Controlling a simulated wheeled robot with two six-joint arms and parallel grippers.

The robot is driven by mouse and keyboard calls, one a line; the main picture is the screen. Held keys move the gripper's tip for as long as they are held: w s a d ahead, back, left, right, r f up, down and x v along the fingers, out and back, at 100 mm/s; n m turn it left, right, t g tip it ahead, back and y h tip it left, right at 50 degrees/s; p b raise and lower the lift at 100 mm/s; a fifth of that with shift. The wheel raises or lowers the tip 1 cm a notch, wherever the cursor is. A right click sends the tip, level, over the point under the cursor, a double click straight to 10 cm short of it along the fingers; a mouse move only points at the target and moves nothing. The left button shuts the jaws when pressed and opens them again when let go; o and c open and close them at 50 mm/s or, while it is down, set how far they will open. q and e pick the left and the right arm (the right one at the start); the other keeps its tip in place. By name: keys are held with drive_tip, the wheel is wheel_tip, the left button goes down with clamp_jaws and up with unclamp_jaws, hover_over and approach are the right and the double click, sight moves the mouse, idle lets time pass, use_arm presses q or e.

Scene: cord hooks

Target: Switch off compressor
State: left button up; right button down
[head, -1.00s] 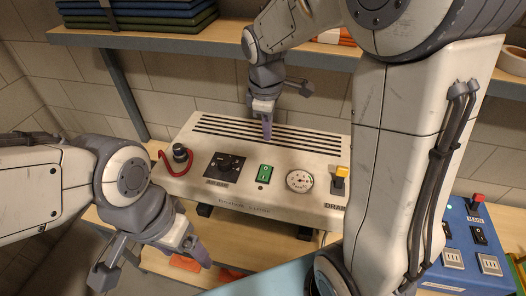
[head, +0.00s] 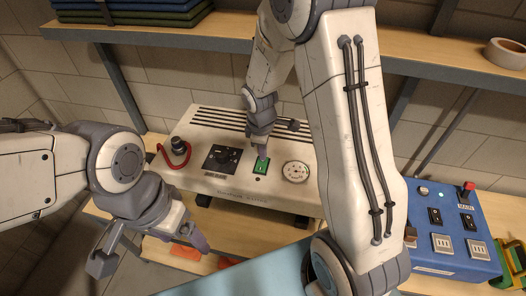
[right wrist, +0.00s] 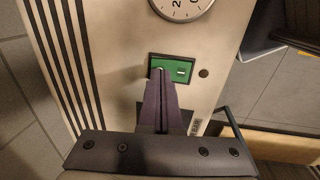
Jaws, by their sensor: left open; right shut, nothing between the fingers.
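The compressor (head: 215,185) is a beige box with dark vent slots at its back, on the shelf. My left gripper (head: 194,238) is open and empty, in front of the compressor's left side.
A blue box with switches (head: 455,232) stands at the right. A red cord (head: 172,158) loops at the compressor's left end. An upper shelf (head: 200,30) runs behind, with folded cloths (head: 130,10) and a tape roll (head: 505,52). My right arm hides the compressor's right end.

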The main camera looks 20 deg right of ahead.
drive_tip(key=shift+w+f, duration=0.1)
drive_tip(key=shift+f, duration=0.45)
drive_tip(key=shift+d+f, duration=0.1)
drive_tip(key=shift+f, duration=0.25)
drive_tip(key=shift+r, duration=0.15)
